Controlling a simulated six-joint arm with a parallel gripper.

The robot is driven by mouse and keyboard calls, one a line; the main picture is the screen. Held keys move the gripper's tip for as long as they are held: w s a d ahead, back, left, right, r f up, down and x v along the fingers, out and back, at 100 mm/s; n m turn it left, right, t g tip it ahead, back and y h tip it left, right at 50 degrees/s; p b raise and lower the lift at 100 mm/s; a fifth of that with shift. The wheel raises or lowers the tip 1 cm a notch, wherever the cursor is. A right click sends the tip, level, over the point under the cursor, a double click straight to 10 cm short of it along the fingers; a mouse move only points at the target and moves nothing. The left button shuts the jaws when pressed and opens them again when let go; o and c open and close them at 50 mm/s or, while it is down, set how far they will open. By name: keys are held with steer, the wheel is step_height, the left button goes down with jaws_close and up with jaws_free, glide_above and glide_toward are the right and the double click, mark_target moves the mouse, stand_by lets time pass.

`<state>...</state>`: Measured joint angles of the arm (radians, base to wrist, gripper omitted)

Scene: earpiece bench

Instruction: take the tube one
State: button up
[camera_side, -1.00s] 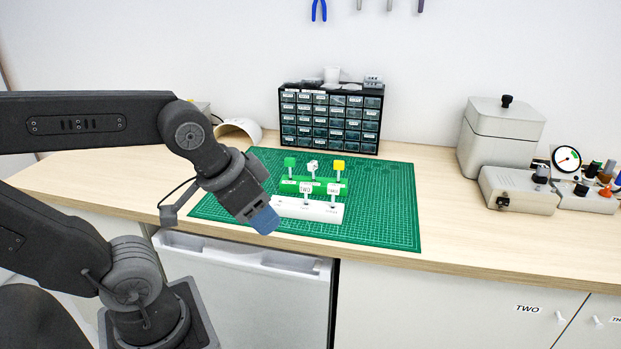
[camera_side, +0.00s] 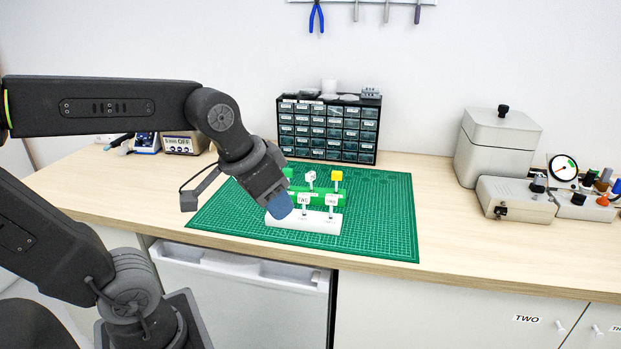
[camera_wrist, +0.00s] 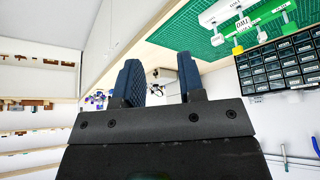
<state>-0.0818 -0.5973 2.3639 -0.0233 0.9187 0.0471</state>
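My gripper (camera_side: 280,206) has blue fingers and points down at the left end of a white rack (camera_side: 317,222). In the wrist view its fingers (camera_wrist: 160,80) stand apart with nothing between them. The rack holds a white labelled piece reading TWO (camera_side: 304,200) and another labelled piece (camera_side: 331,200), too small to read surely. The rack's left end is partly hidden by my gripper, and I cannot make out a piece marked one. A green rack (camera_side: 322,198) behind carries a green block (camera_side: 288,173), a white block (camera_side: 310,177) and a yellow block (camera_side: 337,175).
The racks stand on a green cutting mat (camera_side: 385,215). A black drawer cabinet (camera_side: 328,130) stands behind the mat. A grey lidded box (camera_side: 495,145) and a low grey unit (camera_side: 514,199) stand at the right. The mat's right side is clear.

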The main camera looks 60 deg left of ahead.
steer(key=w+a+r+n, duration=0.1)
steer(key=w+a+r, duration=0.1)
steer(key=w+a, duration=0.4)
steer(key=n+g, duration=0.2)
steer(key=n, duration=0.1)
glide_toward(310, 173)
steer(key=shift+x, duration=4.65)
jaws_close()
steer(key=shift+r, duration=1.55)
steer(key=shift+r, duration=2.45)
